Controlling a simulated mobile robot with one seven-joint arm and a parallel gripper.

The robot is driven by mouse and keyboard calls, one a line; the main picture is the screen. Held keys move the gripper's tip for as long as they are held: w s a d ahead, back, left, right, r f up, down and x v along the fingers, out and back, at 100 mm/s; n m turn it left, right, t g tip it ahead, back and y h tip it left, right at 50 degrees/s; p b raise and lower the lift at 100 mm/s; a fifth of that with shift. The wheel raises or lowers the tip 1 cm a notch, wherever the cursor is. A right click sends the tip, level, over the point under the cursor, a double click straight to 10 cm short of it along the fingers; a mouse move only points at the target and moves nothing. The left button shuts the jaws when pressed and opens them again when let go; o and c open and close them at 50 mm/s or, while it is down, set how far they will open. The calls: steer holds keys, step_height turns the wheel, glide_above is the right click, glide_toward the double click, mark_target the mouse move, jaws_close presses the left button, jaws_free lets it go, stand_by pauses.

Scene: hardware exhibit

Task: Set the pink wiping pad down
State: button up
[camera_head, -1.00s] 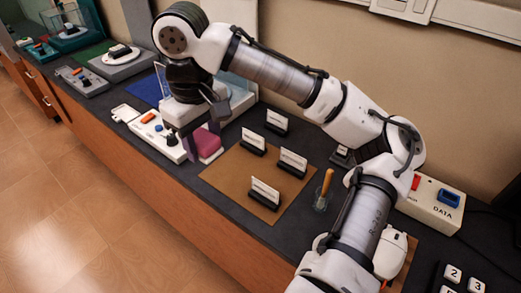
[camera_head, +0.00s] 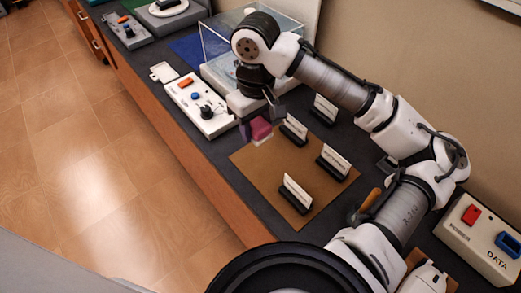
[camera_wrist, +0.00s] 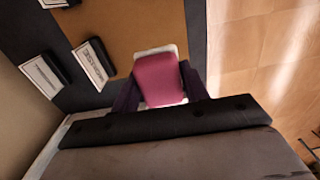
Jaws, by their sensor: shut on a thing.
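The pink wiping pad (camera_head: 260,130) is held between the fingers of my gripper (camera_head: 259,126), above the far left part of the brown mat (camera_head: 262,168). In the wrist view the pad (camera_wrist: 159,79) shows a pink body with a whitish edge, and a dark purple finger of my gripper (camera_wrist: 158,92) stands on each side of it. The brown mat (camera_wrist: 130,25) shows beyond the pad. The gap between the pad and the mat cannot be judged exactly.
Several white cards in black holders (camera_head: 296,194) stand on the mat. A white control box (camera_head: 200,105) lies left of my gripper, with a clear case (camera_head: 228,40) behind. A beige DATA box (camera_head: 483,235) is at the right. The mat's front left part is bare.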

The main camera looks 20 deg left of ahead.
mark_target(258, 160)
step_height(258, 160, down, 10)
steer(key=shift+r, duration=0.1)
stand_by(0.4)
steer(key=shift+f, duration=0.3)
steer(key=o, duration=0.9)
step_height(258, 160, up, 13)
steer(key=shift+f, duration=0.2)
